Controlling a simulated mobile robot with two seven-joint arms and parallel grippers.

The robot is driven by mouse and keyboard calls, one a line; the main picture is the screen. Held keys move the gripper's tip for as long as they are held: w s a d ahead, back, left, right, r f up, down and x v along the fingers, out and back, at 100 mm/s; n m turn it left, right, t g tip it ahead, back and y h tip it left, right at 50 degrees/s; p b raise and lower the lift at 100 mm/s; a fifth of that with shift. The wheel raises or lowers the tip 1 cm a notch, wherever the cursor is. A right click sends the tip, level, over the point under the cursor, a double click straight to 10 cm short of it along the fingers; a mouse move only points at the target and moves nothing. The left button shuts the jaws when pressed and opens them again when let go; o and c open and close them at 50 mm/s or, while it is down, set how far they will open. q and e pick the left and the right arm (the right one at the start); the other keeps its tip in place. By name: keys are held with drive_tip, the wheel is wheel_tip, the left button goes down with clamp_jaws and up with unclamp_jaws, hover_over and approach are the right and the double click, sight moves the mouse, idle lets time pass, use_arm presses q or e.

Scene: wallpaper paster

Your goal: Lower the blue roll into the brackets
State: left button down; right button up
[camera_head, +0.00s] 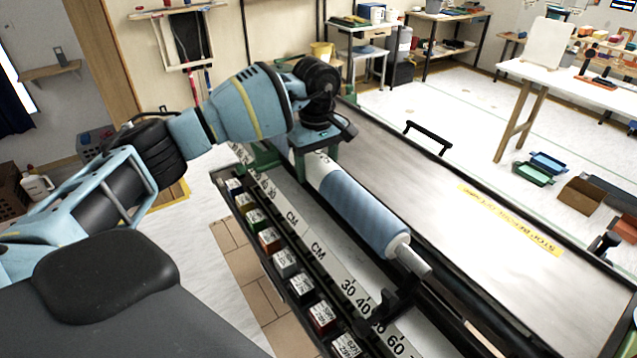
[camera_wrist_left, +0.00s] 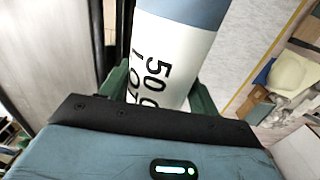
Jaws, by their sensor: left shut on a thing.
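The blue roll (camera_head: 365,212) has a white paper band at its far part and a pale core end with a grey axle stub toward the camera. My left gripper (camera_head: 315,148) is shut on the far, white part of the roll. In the left wrist view the white band of the roll (camera_wrist_left: 165,65) passes between the green fingers of the left gripper (camera_wrist_left: 160,100). A black bracket (camera_head: 392,303) stands below the near end of the roll, which appears above it and apart. The far bracket is hidden behind my gripper and arm. My right gripper is not in view.
A ruler strip marked CM (camera_head: 318,250) and a row of small labelled blocks (camera_head: 285,262) run along the left side. A long grey table surface (camera_head: 440,215) with a black handle (camera_head: 428,135) lies to the right. A white table (camera_head: 560,75) stands farther back.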

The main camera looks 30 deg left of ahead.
use_arm(q)
drive_tip(key=shift+w+a+r, duration=0.1)
drive_tip(key=shift+w+r, duration=0.25)
drive_tip(key=shift+r, duration=0.1)
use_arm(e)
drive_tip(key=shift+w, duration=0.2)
use_arm(q)
drive_tip(key=shift+s+r, duration=0.1)
drive_tip(key=shift+s, duration=0.05)
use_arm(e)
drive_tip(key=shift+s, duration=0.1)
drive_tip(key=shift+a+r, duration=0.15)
use_arm(q)
drive_tip(key=shift+f+b, duration=0.5)
drive_tip(key=shift+f, duration=2.45)
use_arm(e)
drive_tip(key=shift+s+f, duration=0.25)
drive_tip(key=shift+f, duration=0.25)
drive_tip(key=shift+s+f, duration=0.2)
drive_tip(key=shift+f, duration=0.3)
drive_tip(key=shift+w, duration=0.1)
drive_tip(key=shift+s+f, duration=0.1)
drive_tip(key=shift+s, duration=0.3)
